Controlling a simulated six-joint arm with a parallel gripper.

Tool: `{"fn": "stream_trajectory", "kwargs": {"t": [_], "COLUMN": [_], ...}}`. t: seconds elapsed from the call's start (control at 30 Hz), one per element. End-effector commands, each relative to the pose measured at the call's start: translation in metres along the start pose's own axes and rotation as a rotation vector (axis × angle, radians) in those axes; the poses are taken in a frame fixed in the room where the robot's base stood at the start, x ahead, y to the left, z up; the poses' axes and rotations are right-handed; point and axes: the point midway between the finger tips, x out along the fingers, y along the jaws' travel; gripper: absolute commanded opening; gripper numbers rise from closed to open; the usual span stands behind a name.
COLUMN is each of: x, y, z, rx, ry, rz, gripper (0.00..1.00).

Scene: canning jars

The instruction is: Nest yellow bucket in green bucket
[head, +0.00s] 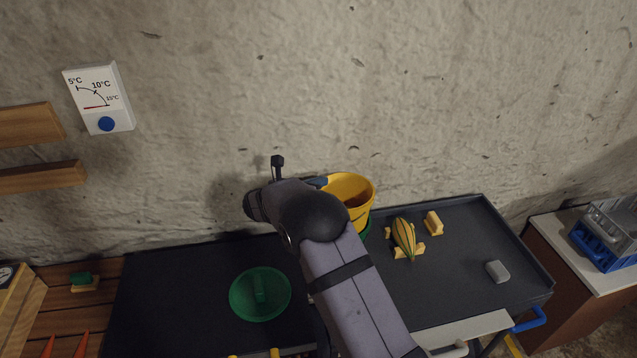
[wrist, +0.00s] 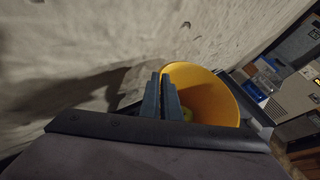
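The yellow bucket (head: 361,187) is at the left end of the grey tray, by the wall, its open mouth facing up. A green sliver (head: 366,229) of the green bucket shows just below it; the rest is hidden by the yellow bucket and my arm. I cannot tell how deep the yellow one sits in it. My gripper (head: 318,183) is at the yellow bucket's left rim. In the wrist view its two fingers (wrist: 162,98) are close together on the rim of the yellow bucket (wrist: 208,92), one outside and one inside, closed on the wall.
A green round dish-like piece with a knob (head: 260,294) lies on the dark surface at left. The grey tray (head: 461,215) holds a striped yellow-green object (head: 404,236) on a stand, a yellow block (head: 434,223) and a grey piece (head: 498,271). A blue crate (head: 600,250) stands far right.

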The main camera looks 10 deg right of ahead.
Motion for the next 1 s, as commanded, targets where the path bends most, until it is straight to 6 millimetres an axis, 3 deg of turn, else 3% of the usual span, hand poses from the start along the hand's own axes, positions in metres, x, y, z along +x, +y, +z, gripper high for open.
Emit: {"fn": "stream_trajectory", "kwargs": {"t": [1.0], "x": [0.016], "y": [0.01], "z": [-0.036], "rx": [0.0], "ry": [-0.002], "rz": [0.0], "gripper": [0.0]}}
